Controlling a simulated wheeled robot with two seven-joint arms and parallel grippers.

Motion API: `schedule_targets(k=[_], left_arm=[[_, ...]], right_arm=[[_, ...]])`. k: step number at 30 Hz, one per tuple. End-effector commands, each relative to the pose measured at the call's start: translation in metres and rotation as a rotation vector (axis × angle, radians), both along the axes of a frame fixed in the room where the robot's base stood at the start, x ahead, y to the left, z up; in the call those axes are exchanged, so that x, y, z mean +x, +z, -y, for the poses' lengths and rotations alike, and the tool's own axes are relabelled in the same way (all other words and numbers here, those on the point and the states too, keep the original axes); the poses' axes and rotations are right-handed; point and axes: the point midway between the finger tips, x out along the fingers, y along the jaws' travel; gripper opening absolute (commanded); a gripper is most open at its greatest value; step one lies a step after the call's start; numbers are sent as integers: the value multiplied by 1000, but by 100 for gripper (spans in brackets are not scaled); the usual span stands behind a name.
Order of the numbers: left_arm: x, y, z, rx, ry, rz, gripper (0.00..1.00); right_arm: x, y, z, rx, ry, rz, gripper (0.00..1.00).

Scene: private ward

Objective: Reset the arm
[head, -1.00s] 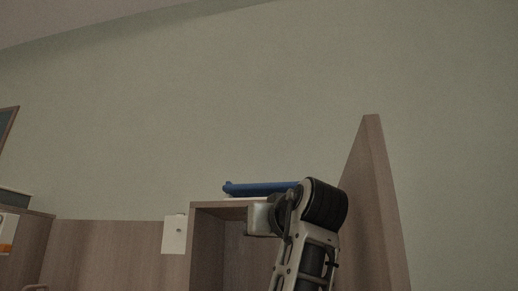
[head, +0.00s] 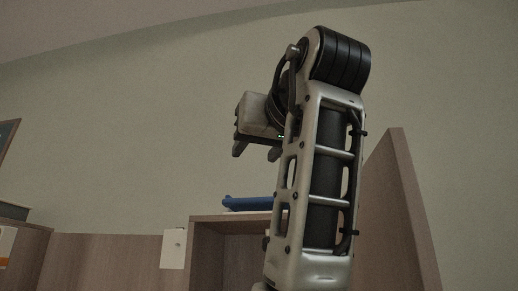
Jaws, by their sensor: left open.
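My left arm rises up the middle of the head view, with its wrist bent over to the left at the top. My left gripper (head: 256,152) points down, and its two fingers are apart with nothing seen between them. Below it, a flat blue object (head: 248,203) lies on top of the wooden cabinet (head: 232,219). The gripper is above this object and apart from it. My arm hides the object's right end. My right gripper is not in view.
A tall wooden panel (head: 396,205) stands right of my arm. A white box (head: 173,249) is fixed on the wooden panelling left of the cabinet. Another wooden cabinet (head: 24,251) is at the far left. The space before the bare wall (head: 130,150) looks clear.

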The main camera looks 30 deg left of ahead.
Motion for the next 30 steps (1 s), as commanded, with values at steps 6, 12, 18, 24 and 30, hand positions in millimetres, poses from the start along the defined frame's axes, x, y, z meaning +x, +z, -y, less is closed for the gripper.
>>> schedule_targets(k=[6, 12, 18, 24, 30], left_arm=[[0, -1, 0, 0, 0, -3, 45], [1, -1, -1, -1, 0, -3, 45], [1, 7, -1, -1, 0, -3, 45], [1, 45, -1, -1, 0, -3, 45], [1, 77, -1, -1, 0, -3, 45]], right_arm=[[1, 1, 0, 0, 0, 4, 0], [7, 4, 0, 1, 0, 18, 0], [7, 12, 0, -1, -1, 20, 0], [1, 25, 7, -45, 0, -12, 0], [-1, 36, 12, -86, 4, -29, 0]])
